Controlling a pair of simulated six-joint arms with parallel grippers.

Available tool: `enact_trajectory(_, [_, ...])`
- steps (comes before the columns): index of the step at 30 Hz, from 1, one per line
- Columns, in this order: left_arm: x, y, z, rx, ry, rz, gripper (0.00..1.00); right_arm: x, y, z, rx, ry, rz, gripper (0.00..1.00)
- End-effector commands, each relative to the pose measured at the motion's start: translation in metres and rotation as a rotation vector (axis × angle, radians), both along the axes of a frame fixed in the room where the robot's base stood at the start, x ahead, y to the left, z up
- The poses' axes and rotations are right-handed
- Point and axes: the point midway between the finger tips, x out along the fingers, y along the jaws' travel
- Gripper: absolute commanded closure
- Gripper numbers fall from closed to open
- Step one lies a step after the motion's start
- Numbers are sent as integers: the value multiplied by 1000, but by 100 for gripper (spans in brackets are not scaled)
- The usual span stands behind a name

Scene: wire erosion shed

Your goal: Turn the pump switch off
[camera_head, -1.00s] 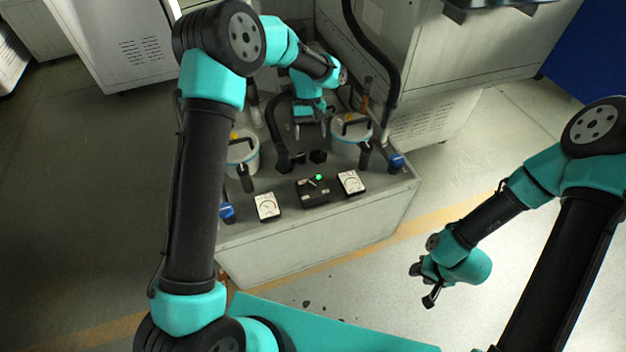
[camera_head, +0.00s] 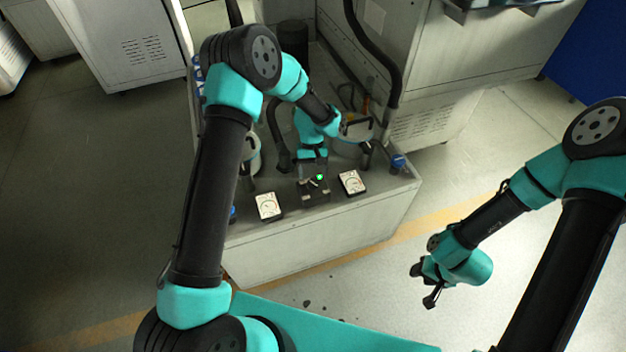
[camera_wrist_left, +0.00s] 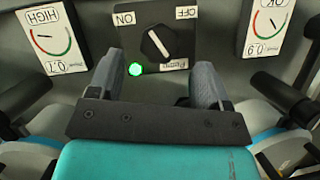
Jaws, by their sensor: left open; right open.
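The pump switch (camera_wrist_left: 158,43) is a black rotary knob with a white line on a dark box, between ON and OFF labels. In the left wrist view its line slants from upper left, on the ON side, to lower right. A green lamp (camera_wrist_left: 136,69) beside it is lit; it also shows in the head view (camera_head: 320,177). My left gripper (camera_wrist_left: 159,60) is open and empty, its fingers either side of the knob in that view, apparently apart from it. In the head view it (camera_head: 313,182) hangs over the box. My right gripper (camera_head: 430,285) is open and empty, away over the floor.
A dial gauge stands on each side of the box, one left (camera_head: 268,206) and one right (camera_head: 352,182). Lidded buckets, black hoses (camera_head: 274,125) and a blue-capped valve (camera_head: 398,161) are on the grey bench behind.

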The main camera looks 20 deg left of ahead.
Motion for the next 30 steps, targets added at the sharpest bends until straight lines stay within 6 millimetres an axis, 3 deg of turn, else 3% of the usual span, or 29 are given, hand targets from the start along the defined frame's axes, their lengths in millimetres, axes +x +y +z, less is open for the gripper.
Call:
enact_trajectory(7, [-12, -4, -29, 1, 2, 1, 28, 0, 0, 0, 0, 0, 0, 57])
enact_trajectory(18, [-13, -5, -34, 0, 0, 0, 28, 0, 0, 0, 0, 0, 0, 57])
enact_trajectory(30, [-13, -5, -33, 0, 0, 0, 66, 0, 0, 0, 0, 0, 0, 57])
